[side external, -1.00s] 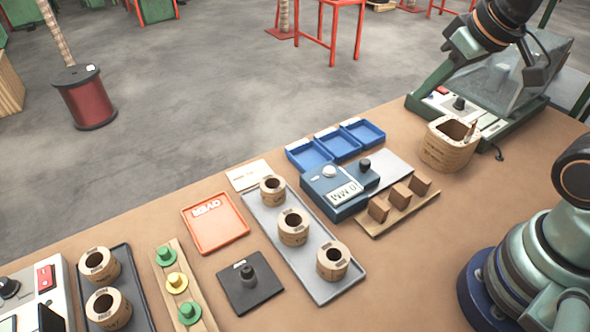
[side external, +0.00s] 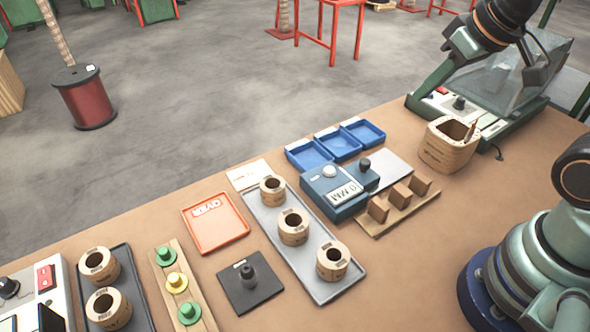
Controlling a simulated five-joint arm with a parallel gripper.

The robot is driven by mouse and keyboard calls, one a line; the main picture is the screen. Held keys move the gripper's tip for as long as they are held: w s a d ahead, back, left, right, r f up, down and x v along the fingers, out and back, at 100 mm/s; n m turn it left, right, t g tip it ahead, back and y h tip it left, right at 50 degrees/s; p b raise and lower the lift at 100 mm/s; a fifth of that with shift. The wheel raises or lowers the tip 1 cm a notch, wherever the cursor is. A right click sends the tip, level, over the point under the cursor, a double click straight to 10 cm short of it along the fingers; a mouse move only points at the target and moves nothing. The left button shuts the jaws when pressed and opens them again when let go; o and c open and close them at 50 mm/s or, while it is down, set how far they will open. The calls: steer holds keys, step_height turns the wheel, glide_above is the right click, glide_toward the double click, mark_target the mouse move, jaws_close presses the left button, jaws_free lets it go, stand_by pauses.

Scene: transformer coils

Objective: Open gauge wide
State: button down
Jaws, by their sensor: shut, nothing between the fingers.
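The gauge is a dark blue box (side external: 322,199) with a small white display (side external: 346,193), a pale round button and a black knob (side external: 364,164) at its right. The display's characters look upside down and are too small to read surely. A pale grey plate (side external: 391,168) lies against the gauge's right side; any opening between its jaws cannot be made out. My gripper (side external: 536,76) hangs at the upper right, in front of the green machine with the clear hood. It is shut and empty, well apart from the gauge.
Three wooden blocks on a board (side external: 400,215) stand in front of the gauge. Three blue trays (side external: 338,145) sit behind it. A grey tray (side external: 322,290) with three coils lies left. A wooden pot (side external: 447,152) stands right.

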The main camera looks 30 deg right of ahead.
steer(key=c, duration=1)
jaws_free()
steer(key=o, duration=0.4)
steer(key=shift+w, duration=0.2)
steer(key=n+g, duration=0.6)
steer(key=n, duration=0.3)
glide_toward(366, 161)
step_height(366, 161, down, 9)
steer(key=shift+s+r, duration=0.1)
steer(key=shift+r, duration=0.05)
jaws_close()
